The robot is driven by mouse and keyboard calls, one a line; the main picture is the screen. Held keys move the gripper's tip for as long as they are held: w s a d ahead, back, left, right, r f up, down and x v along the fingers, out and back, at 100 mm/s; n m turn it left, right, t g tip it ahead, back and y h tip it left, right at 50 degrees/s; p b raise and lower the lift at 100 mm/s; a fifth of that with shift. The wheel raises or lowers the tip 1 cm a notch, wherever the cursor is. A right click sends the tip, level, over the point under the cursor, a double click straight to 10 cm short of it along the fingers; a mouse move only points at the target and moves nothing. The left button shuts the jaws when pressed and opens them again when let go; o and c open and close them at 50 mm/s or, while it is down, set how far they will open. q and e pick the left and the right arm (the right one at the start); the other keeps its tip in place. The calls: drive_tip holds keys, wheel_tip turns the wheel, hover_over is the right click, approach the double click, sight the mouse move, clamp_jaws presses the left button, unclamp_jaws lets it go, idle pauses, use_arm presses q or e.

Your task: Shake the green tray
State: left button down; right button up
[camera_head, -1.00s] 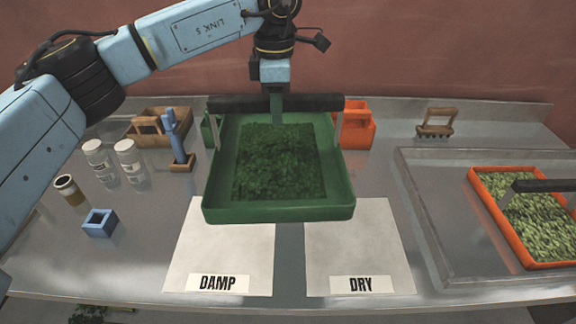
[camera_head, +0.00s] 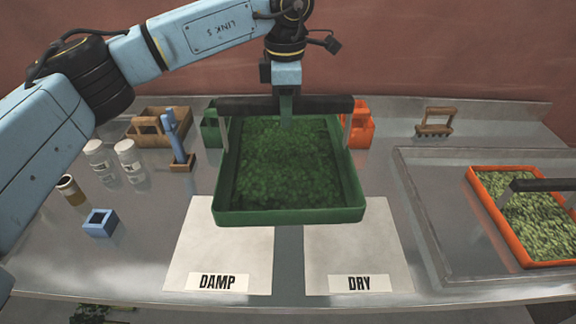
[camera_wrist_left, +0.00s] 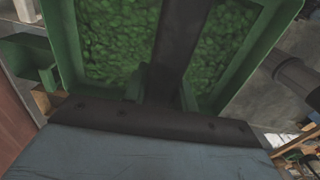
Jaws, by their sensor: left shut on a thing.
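The green tray (camera_head: 290,217) is held in the air above the back edges of the DAMP and DRY sheets. It is filled with dark green leafy bits and has a black bar handle (camera_head: 235,106) across it. My left gripper (camera_head: 286,108) is shut on the handle from above. The left wrist view shows the tray (camera_wrist_left: 68,50) with its green contents under the handle bar (camera_wrist_left: 180,45); the fingertips are hard to make out there. My right gripper is not in view.
White sheets labelled DAMP (camera_head: 219,260) and DRY (camera_head: 358,260) lie on the metal bench. An orange tray (camera_head: 500,225) of pale green bits sits at right. White jars (camera_head: 128,160), a blue holder (camera_head: 100,223), a wooden box (camera_head: 160,127) and an orange container (camera_head: 358,122) stand around.

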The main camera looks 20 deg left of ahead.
sight(262, 105)
use_arm(q)
drive_tip(key=a, duration=0.4)
drive_tip(key=shift+a, duration=0.4)
drive_tip(key=d, duration=0.5)
drive_tip(key=shift+d, duration=0.15)
drive_tip(key=shift+a, duration=0.2)
drive_tip(key=shift+d, duration=0.1)
